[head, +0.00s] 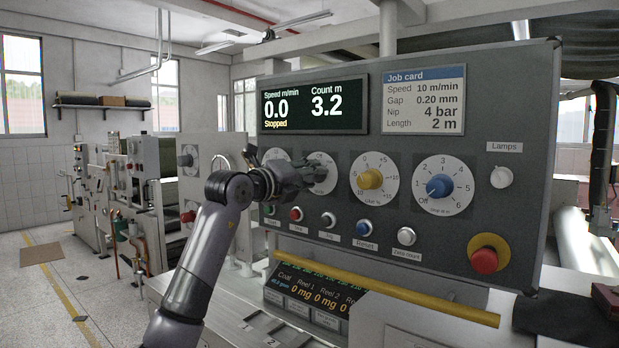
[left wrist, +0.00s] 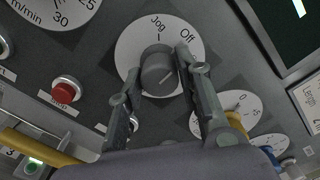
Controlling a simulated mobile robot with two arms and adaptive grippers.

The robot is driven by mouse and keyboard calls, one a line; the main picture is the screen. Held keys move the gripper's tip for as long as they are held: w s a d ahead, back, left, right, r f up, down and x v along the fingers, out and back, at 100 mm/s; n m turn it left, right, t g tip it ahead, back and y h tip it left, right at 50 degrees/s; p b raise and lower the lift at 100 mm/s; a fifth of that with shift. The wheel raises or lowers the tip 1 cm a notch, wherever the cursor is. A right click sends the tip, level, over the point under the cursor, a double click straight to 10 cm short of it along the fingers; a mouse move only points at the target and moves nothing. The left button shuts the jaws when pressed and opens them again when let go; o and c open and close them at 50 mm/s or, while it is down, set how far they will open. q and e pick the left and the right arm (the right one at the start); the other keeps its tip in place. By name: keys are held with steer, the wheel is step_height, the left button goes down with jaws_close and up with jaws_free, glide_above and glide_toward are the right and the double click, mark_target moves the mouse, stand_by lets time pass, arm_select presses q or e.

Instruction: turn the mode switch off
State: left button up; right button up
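The mode switch is a grey round knob (left wrist: 157,71) on a white dial (left wrist: 130,45) marked "Jog" and "Off" in the left wrist view. My right gripper is not in view.
Several push buttons sit below. A yellow bar (head: 390,289) runs in front. The display (head: 314,104) reads "Stopped".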

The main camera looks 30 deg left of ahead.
arm_select(q)
steer(key=o, duration=0.3)
steer(key=shift+o, duration=0.2)
steer(key=s, duration=1.2)
steer(key=shift+a, duration=0.45)
